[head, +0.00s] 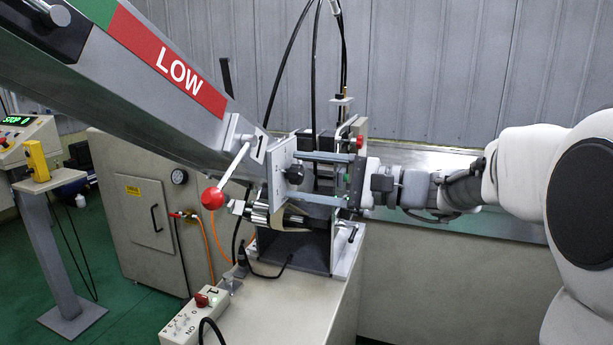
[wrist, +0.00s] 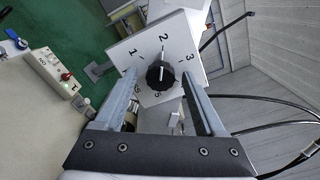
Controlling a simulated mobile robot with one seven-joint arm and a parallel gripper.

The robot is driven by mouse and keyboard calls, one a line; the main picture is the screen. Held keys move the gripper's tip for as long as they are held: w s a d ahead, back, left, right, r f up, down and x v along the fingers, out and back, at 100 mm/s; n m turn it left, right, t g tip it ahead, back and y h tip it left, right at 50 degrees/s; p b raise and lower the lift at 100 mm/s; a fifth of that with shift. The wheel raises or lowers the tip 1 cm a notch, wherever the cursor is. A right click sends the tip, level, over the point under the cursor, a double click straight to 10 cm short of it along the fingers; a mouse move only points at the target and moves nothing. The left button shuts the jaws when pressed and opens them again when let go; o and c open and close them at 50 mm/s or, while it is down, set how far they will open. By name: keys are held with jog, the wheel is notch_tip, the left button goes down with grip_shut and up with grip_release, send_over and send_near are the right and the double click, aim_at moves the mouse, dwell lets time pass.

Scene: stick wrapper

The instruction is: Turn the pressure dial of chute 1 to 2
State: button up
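The pressure dial is a round black knob (wrist: 160,75) on a white plate (wrist: 187,32) marked with numbers; 1, 2, 3 and 5 are readable in the wrist view. A short white mark shows on the knob, roughly toward the 2. In the head view the knob (head: 294,175) sits on the plate (head: 276,183) below the chute labelled 1 (head: 259,148). My gripper (head: 300,176) is open, with its fingers reaching toward the plate above and below the knob. In the wrist view my gripper (wrist: 160,84) has one finger on each side of the knob, apart from it.
A red-balled lever (head: 213,198) stands left of the plate. A control box (head: 195,315) with switches sits on the bench at the front. Black cables (head: 314,60) hang above the mechanism. A grey chute marked LOW (head: 150,90) slopes across the upper left.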

jog(key=p+v, duration=0.2)
jog(key=v, duration=1.5)
jog(key=shift+d, duration=0.2)
